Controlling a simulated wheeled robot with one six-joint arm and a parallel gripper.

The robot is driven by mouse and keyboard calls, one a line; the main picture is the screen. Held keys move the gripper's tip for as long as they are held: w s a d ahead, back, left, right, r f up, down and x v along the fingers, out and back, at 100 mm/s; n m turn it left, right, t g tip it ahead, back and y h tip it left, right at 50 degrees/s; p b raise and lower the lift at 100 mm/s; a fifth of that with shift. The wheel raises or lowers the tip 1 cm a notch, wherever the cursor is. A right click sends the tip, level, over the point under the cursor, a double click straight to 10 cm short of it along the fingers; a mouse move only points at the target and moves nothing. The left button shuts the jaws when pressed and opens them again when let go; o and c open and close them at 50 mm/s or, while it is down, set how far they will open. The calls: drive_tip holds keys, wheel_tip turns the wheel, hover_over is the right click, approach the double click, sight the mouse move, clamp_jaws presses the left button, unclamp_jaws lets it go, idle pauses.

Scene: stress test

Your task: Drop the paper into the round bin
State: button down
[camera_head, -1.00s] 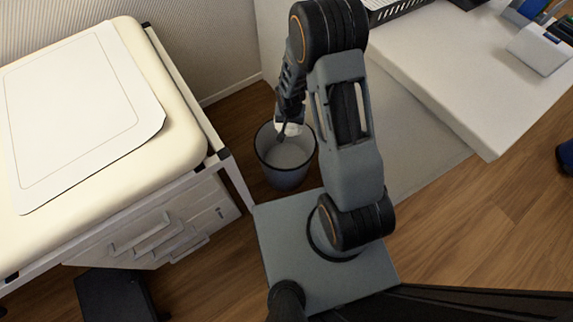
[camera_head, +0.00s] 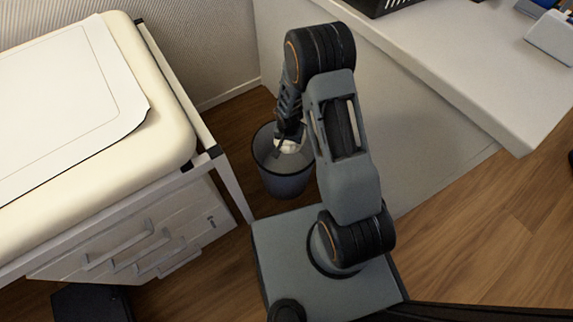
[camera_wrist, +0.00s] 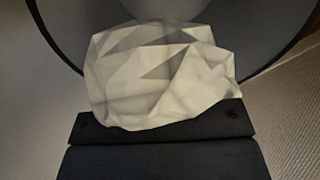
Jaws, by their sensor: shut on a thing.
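The paper is a crumpled white ball (camera_head: 287,146); it fills the middle of the wrist view (camera_wrist: 160,75). My gripper (camera_head: 283,143) is shut on it, with a dark finger below the paper in the wrist view. The round bin (camera_head: 284,183) is a grey open bucket with a dark rim, standing on the floor. In the head view the gripper and paper overlap the bin's mouth. In the wrist view the bin's dark rim curves behind the paper. The exact height of the paper against the rim cannot be told.
A cream padded exam couch (camera_head: 165,150) with a white sheet stands left of the bin, its frame and leg close by. A white desk (camera_head: 470,90) with a side panel is to the right. Wooden floor (camera_head: 470,250) is clear at the lower right.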

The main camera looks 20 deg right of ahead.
drive_tip(key=shift+f, duration=0.7)
drive_tip(key=c, duration=1)
unclamp_jaws()
drive_tip(key=shift+c, duration=0.2)
drive_tip(key=shift+r, duration=0.1)
wheel_tip(320, 180, up, 14)
drive_tip(key=s+p, duration=0.1)
drive_tip(key=p, duration=0.4)
drive_tip(key=shift+s+a+f, duration=0.2)
drive_tip(key=shift+a, duration=0.2)
